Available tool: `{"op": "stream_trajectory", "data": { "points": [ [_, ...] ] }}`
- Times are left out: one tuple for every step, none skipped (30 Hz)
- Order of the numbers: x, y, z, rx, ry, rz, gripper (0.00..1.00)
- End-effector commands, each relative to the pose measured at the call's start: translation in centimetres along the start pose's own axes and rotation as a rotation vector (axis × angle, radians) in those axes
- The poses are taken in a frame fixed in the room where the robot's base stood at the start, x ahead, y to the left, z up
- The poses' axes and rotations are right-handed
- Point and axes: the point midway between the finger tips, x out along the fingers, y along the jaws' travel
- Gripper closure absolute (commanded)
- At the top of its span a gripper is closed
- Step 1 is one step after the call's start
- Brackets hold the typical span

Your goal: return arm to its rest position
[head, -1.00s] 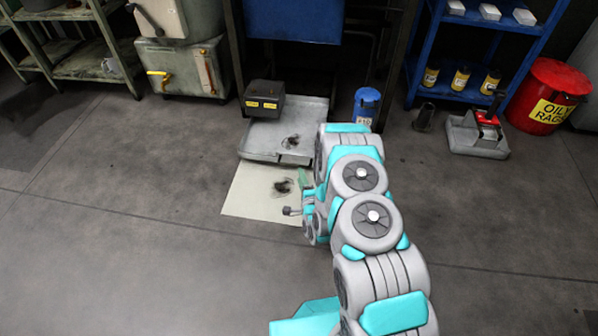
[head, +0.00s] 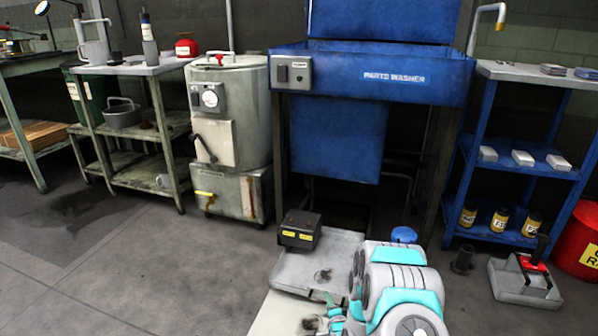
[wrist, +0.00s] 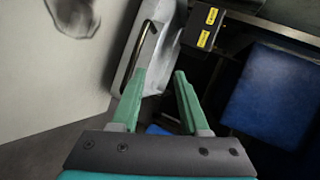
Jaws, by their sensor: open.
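My arm (head: 395,285) reaches forward at the bottom of the head view, in front of the blue parts washer (head: 400,85). In the wrist view my gripper (wrist: 160,85) shows two green fingers standing apart with nothing between them. In the head view only a little green near the bottom edge shows by the gripper end, and the fingertips are not clear there. Beyond the fingers in the wrist view are a grey tray (wrist: 160,50) and a black box with yellow labels (wrist: 203,28).
The grey tray (head: 290,268) lies on the floor with the black box (head: 299,230) on its back edge. A pale mat (head: 275,318) with a dark stain lies in front. A blue-lidded can (head: 404,234) is behind my arm. Floor at left is clear.

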Motion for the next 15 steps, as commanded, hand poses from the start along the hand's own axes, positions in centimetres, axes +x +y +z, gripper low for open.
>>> {"op": "stream_trajectory", "data": {
  "points": [
    [-0.2,-1.9,-0.2,-0.036,-0.01,0.022,0.55],
    [-0.4,-2.5,-0.2,-0.059,-0.016,0.041,0.55],
    [-0.7,-3.2,-0.2,-0.091,-0.027,0.071,0.55],
    [-1.0,-3.9,-0.3,-0.115,-0.034,0.088,0.55],
    [-1.3,-4.4,-0.4,-0.139,-0.043,0.111,0.55],
    [-1.7,-5.2,-0.5,-0.17,-0.053,0.138,0.55],
    [-2.1,-5.8,-0.5,-0.193,-0.061,0.157,0.55],
    [-2.5,-6.4,-0.6,-0.217,-0.07,0.176,0.55],
    [-3.1,-7.0,-0.7,-0.248,-0.083,0.204,0.55],
    [-3.6,-7.7,-0.8,-0.271,-0.092,0.223,0.55],
    [-4.1,-8.2,-0.8,-0.295,-0.101,0.242,0.55],
    [-4.9,-8.8,-0.9,-0.325,-0.115,0.27,0.55],
    [-5.5,-9.5,-1.1,-0.347,-0.124,0.287,0.55],
    [-6.1,-10.0,-1.2,-0.37,-0.135,0.307,0.55],
    [-6.9,-10.6,-1.3,-0.4,-0.149,0.332,0.55]
  ]
}}
